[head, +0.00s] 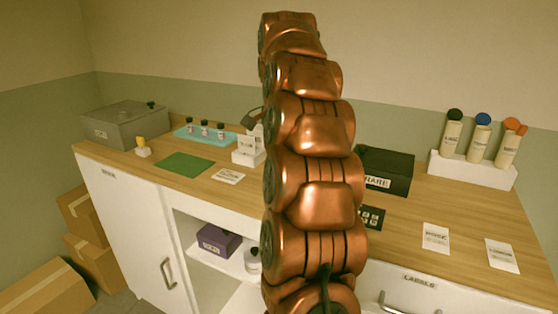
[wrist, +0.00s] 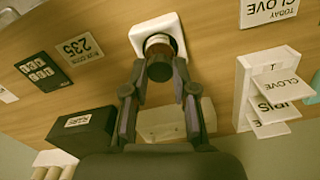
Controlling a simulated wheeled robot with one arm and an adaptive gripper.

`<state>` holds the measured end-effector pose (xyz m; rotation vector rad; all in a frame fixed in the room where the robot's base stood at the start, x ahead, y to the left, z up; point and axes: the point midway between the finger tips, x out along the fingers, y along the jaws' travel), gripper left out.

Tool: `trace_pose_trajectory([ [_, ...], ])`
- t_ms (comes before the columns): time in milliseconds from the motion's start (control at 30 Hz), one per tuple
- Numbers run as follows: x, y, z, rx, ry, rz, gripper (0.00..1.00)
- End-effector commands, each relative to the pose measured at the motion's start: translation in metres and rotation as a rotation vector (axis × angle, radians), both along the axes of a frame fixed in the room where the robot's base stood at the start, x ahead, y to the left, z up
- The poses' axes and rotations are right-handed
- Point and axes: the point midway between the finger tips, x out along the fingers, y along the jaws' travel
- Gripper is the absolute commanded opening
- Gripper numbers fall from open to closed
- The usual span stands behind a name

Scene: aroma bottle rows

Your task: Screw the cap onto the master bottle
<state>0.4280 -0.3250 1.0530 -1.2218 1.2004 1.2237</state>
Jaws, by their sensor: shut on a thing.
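In the wrist view, my gripper (wrist: 162,84) is shut on a dark brown round cap (wrist: 159,69), one finger on each side. The cap lines up with the top of an amber bottle (wrist: 158,42), which I take to be the master bottle. The bottle stands on a white square stand (wrist: 140,38). From this angle I cannot tell whether the cap is seated on the bottle's neck or just over it. In the head view my copper-coloured arm hides the bottle, the cap and the fingertips.
A black RARE box (head: 385,170) and a white card holder (wrist: 244,85) stand on either side. A beige block (wrist: 172,122) lies beyond the fingers. A blue tray of small bottles (head: 180,132) and a white rack of capped bottles (head: 470,172) stand farther off.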

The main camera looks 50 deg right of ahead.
Motion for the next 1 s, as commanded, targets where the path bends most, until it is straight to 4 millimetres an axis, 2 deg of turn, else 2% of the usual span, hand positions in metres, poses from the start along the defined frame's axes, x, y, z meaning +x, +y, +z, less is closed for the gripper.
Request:
trace_pose_trajectory([
  [433,0.0002,-0.0004,-0.0006,0.000,0.000,-0.387,0.00],
  [767,0.0002,-0.0002,-0.0004,0.000,-0.001,-0.438,0.00],
  [800,0.0002,-0.0002,-0.0004,0.000,-0.001,-0.438,0.29],
  [1000,0.0002,-0.0002,-0.0004,0.000,-0.001,-0.437,0.47],
])
